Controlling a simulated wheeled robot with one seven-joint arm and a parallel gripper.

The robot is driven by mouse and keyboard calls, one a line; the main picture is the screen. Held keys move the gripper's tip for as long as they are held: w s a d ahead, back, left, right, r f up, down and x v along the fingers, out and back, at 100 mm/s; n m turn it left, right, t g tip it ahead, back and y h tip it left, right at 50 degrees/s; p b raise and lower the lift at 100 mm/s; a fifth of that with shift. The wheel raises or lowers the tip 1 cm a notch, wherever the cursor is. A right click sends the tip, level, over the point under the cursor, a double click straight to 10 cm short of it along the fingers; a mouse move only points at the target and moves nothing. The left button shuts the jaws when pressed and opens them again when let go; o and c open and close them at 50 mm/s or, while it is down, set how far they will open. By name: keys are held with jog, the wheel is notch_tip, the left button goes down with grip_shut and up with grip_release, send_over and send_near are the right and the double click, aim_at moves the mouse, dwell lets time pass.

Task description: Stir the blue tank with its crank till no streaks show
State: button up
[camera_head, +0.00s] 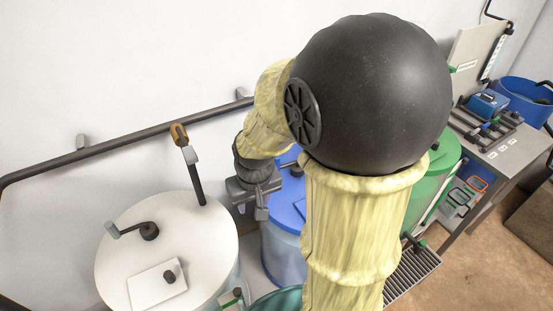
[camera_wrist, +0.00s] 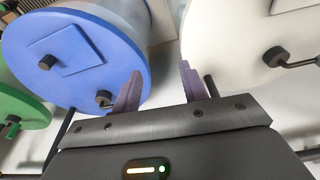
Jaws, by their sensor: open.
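The blue tank (camera_head: 284,250) stands behind my arm in the head view, which hides much of its lid. In the wrist view its blue lid (camera_wrist: 95,35) fills the upper left, with a square hatch and dark knob (camera_wrist: 47,62). The crank's dark hub (camera_wrist: 104,97) shows near the lid's edge, beside my left finger; the rest of the crank is mostly hidden. My gripper (camera_wrist: 160,87) is open, with nothing seen between its fingers. In the head view my gripper (camera_head: 258,203) is beside the blue lid, towards the white tank. The liquid and any streaks are not visible.
A white tank (camera_head: 205,240) with its own crank (camera_head: 130,231) stands at left, a green tank (camera_head: 438,170) at right. A dark rail (camera_head: 110,148) runs along the wall. A bench (camera_head: 510,150) with fittings and a blue tub (camera_head: 525,98) stand far right.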

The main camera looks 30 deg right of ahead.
jog(key=w+d+r+m+g+p, duration=0.1)
jog(key=w+d+r+m+g, duration=0.1)
jog(key=w+d+r, duration=0.9)
jog(key=w+d, duration=0.3)
jog(key=w, duration=0.1)
jog(key=shift+w+r+p, duration=0.2)
jog(key=shift+p, duration=0.2)
jog(key=shift+a+f, duration=0.1)
jog(key=shift+f, duration=0.05)
notch_tip(320, 180, down, 17)
jog(key=p, duration=0.4)
grip_shut()
